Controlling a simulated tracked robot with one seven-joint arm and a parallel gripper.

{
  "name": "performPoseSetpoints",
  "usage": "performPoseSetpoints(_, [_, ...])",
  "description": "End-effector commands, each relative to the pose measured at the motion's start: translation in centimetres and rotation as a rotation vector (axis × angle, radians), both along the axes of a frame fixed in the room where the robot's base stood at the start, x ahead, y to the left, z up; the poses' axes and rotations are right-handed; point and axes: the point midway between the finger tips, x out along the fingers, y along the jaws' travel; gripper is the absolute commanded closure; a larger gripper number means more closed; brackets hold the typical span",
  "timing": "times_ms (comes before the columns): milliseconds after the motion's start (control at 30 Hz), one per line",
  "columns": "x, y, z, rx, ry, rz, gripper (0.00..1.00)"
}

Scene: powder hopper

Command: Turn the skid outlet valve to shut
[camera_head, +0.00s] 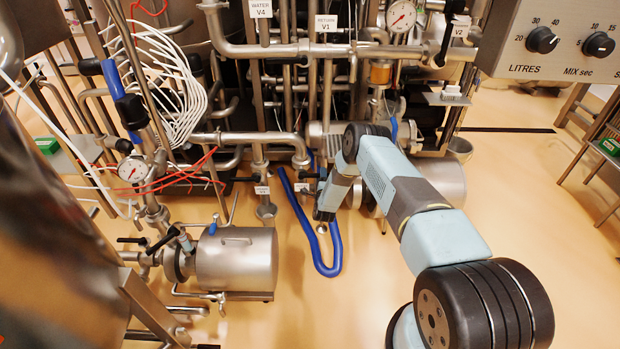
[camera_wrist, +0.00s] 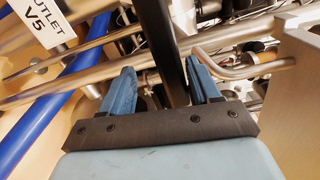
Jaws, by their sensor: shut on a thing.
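In the wrist view, a black bar-like handle (camera_wrist: 158,35) runs down the middle between the two blue fingers of my gripper (camera_wrist: 161,75). My gripper is shut on this handle, with one finger on each side. A white tag reading OUTLET V5 (camera_wrist: 45,22) hangs at the upper left, beside the handle. The valve body under the handle is hidden. In the head view, my arm reaches to the pipework at the centre, beside a small white tag (camera_head: 301,187) too small to read. My fingers cannot be made out there.
A blue hose (camera_head: 333,255) loops on the floor beside my wrist; it also shows in the wrist view (camera_wrist: 45,110). Steel pipes (camera_wrist: 100,50) run close behind the fingers. A steel pump (camera_head: 237,262) stands at left. A control box (camera_head: 560,45) hangs upper right. Open floor lies at right.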

Motion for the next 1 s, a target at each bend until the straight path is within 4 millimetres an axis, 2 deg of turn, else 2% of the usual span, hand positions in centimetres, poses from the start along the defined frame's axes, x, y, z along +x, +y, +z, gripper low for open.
performPoseSetpoints(267, [-0.3,0.1,-0.3,0.000,0.007,0.002,0.51])
performPoseSetpoints(433, [-1.7,0.2,-0.3,0.000,0.008,0.003,0.51])
performPoseSetpoints(1000, [-11.7,0.5,-0.1,0.001,0.004,0.000,0.51])
